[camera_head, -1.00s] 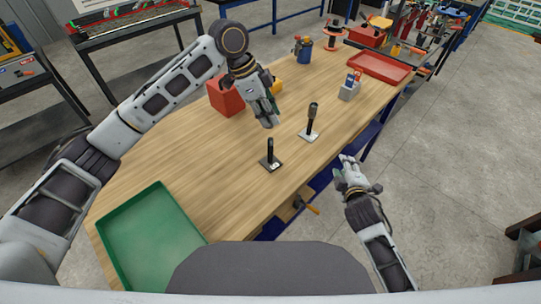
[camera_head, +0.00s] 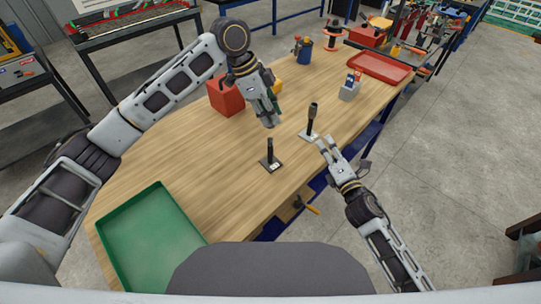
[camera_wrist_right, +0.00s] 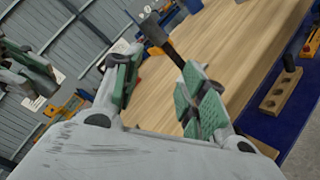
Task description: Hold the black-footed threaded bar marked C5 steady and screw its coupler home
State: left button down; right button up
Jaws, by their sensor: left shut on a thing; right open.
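A dark upright bar on a black foot with a pale mark (camera_head: 270,158) stands near the table's front edge in the head view. Another dark upright bar (camera_head: 312,118), with a thicker top and a paler foot, stands behind it to the right; the marks are too small to read. My left gripper (camera_head: 271,123) is shut above the table, left of the thick-topped bar and apart from it; what it holds cannot be made out. My right gripper (camera_head: 325,144) is open beside the thick-topped bar. In the right wrist view, a dark thick-topped bar (camera_wrist_right: 157,33) shows beyond the open fingers (camera_wrist_right: 165,75).
A green tray (camera_head: 150,235) lies at the table's near left. A red box (camera_head: 224,97) stands behind my left gripper. A grey holder (camera_head: 350,88), a blue cup (camera_head: 304,48) and a red tray (camera_head: 380,67) stand further back. A wooden block (camera_wrist_right: 280,92) shows in the wrist view.

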aim_at(271, 162)
jog(key=a+n+y, duration=0.1)
jog(key=n+y, duration=0.1)
jog(key=n, duration=0.1)
jog(key=s+a+n+g+y, duration=0.1)
jog(key=a+n+y, duration=0.1)
jog(key=n, duration=0.1)
jog(key=a+n+y, duration=0.2)
jog(key=n, duration=0.2)
jog(key=shift+s+a+f+g, duration=0.1)
jog(key=shift+s+f+g, duration=0.05)
jog(key=shift+s+g, duration=0.15)
jog(key=n+g+y, duration=0.1)
jog(key=s+a+f+n, duration=0.1)
jog(key=n, duration=0.1)
jog(key=a+n+g+y, duration=0.1)
jog(key=n, duration=0.1)
jog(key=shift+s+a+f+g+y, duration=0.1)
jog(key=shift+s+f+g+y, duration=0.1)
jog(key=shift+s+g+y, duration=0.1)
jog(key=shift+s+a+f+n+g+y, duration=0.25)
jog(key=shift+s+f+n+g, duration=0.15)
jog(key=shift+n, duration=0.4)
jog(key=shift+s+a+f+n+g+y, duration=0.2)
jog(key=shift+s+f+n+g+y, duration=0.1)
jog(key=shift+n+g, duration=0.4)
jog(key=shift+s+a+f+n+g+y, duration=0.25)
jog(key=shift+s+f+n+g, duration=0.1)
jog(key=shift+n, duration=0.55)
jog(key=shift+w+a, duration=0.15)
jog(key=shift+x, duration=5.75)
